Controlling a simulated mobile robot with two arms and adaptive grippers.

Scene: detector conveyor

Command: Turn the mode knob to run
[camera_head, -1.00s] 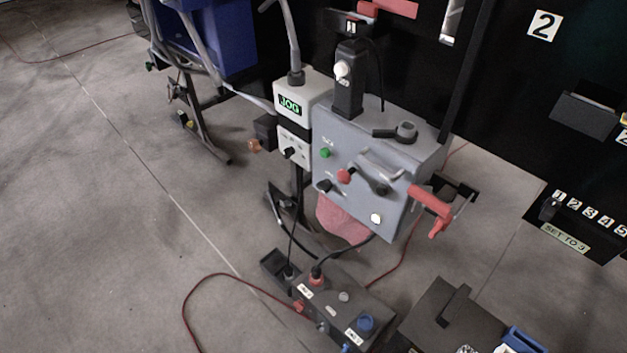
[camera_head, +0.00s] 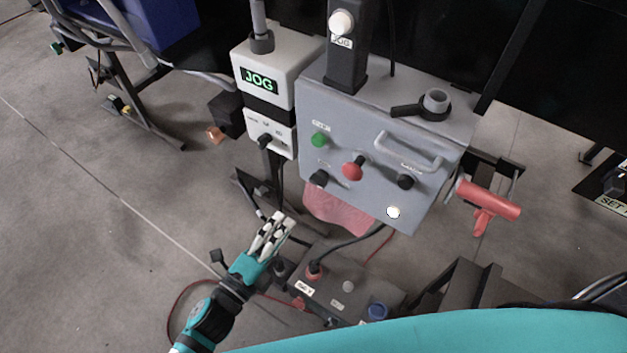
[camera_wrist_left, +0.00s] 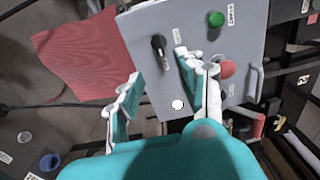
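The grey control panel box (camera_head: 345,140) carries a green button (camera_head: 320,139), a red button (camera_head: 353,170) and black knobs. The left one also shows in the wrist view (camera_wrist_left: 158,43). A smaller knob (camera_head: 265,141) is on the white box, whose display (camera_head: 259,81) reads JOG. My left gripper (camera_head: 277,228) is open and empty, below and left of the panel. In the wrist view its fingers (camera_wrist_left: 160,87) are spread apart. My right gripper is out of view.
A red-handled crank (camera_head: 488,200) juts from the panel's right side. A dark box with coloured connectors (camera_head: 345,288) and cables lies below. A pink cloth (camera_head: 338,211) hangs under the panel. A blue bin (camera_head: 150,22) on a stand is at upper left.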

